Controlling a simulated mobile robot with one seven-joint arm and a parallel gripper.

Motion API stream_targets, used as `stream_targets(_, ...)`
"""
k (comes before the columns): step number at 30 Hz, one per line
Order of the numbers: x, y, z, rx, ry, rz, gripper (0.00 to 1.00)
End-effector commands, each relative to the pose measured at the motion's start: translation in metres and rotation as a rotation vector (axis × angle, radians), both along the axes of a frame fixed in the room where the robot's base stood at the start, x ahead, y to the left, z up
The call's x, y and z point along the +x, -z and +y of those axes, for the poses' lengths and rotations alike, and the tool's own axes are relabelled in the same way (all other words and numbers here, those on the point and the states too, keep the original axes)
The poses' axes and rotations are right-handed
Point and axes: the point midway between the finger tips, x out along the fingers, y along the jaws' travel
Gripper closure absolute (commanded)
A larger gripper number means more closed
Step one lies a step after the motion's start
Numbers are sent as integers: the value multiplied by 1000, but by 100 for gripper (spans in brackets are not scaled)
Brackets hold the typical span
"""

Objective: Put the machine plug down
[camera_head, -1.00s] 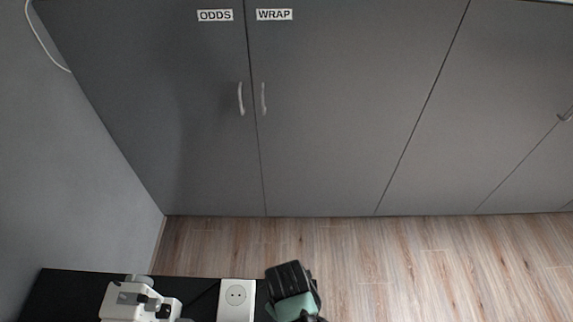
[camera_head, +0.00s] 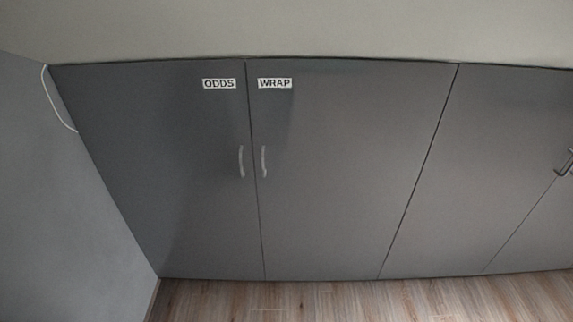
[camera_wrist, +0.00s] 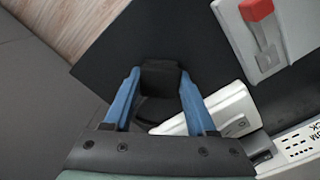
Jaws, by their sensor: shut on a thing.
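My gripper (camera_wrist: 160,72) shows only in the wrist view, with its two blue fingers closed on a small black block, which I take to be the machine plug (camera_wrist: 161,82). The plug sits between the fingertips over a black surface (camera_wrist: 105,62). I cannot tell whether it touches that surface. The head view does not show the gripper or the plug.
A white plate with a red lever (camera_wrist: 258,12) is at the upper right, and a white body with dark lettering (camera_wrist: 300,145) at the lower right. Wooden floor (camera_wrist: 75,22) lies beyond the black surface. Grey cupboards labelled ODDS and WRAP (camera_head: 340,170) line the back.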

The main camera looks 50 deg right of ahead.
Motion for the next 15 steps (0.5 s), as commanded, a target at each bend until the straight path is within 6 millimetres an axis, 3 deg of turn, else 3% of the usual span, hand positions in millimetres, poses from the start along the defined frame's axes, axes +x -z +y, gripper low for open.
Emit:
stream_targets(12,0,11,0,0,0,0,100)
stream_targets(13,0,11,0,0,0,0,42)
stream_targets(15,0,10,0,0,0,0,29)
